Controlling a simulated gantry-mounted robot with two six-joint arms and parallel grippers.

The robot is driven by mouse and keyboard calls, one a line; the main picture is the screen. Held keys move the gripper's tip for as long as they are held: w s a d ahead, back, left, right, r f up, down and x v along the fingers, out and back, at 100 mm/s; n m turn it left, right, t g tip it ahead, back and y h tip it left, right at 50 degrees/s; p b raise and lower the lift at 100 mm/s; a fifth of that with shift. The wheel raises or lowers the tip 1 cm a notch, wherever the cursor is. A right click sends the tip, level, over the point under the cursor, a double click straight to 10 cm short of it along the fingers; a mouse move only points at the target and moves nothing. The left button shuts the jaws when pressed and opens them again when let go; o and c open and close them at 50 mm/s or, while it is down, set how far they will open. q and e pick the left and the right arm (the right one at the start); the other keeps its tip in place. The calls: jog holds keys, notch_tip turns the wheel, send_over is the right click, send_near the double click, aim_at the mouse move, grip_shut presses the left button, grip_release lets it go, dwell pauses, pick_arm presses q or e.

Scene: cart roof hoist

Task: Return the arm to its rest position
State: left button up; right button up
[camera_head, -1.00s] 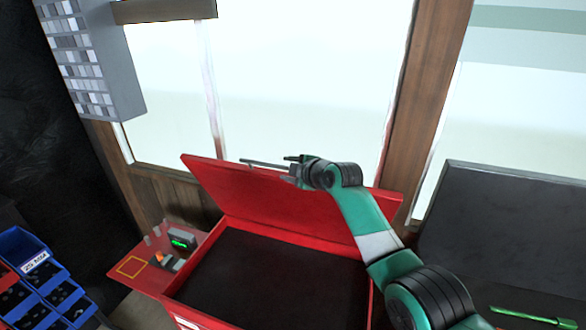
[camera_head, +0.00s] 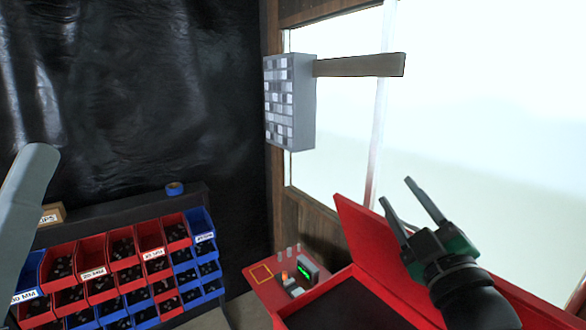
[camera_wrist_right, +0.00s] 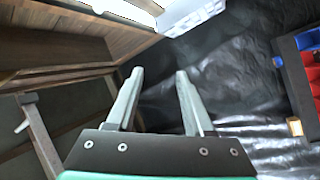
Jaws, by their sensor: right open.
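My right gripper (camera_head: 408,208) is raised over the red cart on the right of the head view. Its two fingers are apart and nothing is between them. In the right wrist view the open fingers (camera_wrist_right: 159,80) point at the dark wall sheeting, with no object between them. The red cart lid (camera_head: 362,240) stands tilted open beside and behind the gripper. The cart's dark interior (camera_head: 350,305) is partly visible and looks empty there. My left gripper is not in view.
A red side shelf (camera_head: 262,290) carries a small device with a green display (camera_head: 306,271). Red and blue parts bins (camera_head: 92,255) stand at the lower left. A grey drawer cabinet (camera_head: 305,110) and a wooden beam (camera_head: 360,65) are at the upper middle. Blue tape (camera_head: 175,188) lies above the bins.

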jog(key=s+r+m+t, duration=0.3)
jog(key=s+r+m, duration=0.2)
jog(key=s, duration=0.5)
jog(key=s+r+m+t, duration=0.3)
jog(key=s+r+m, duration=0.2)
jog(key=s, duration=0.6)
notch_tip(320, 180, up, 2)
jog(key=shift+s+d+r+m+t, duration=0.2)
jog(key=shift+s+r+m+t, duration=0.05)
jog(key=shift+s+m+t, duration=0.05)
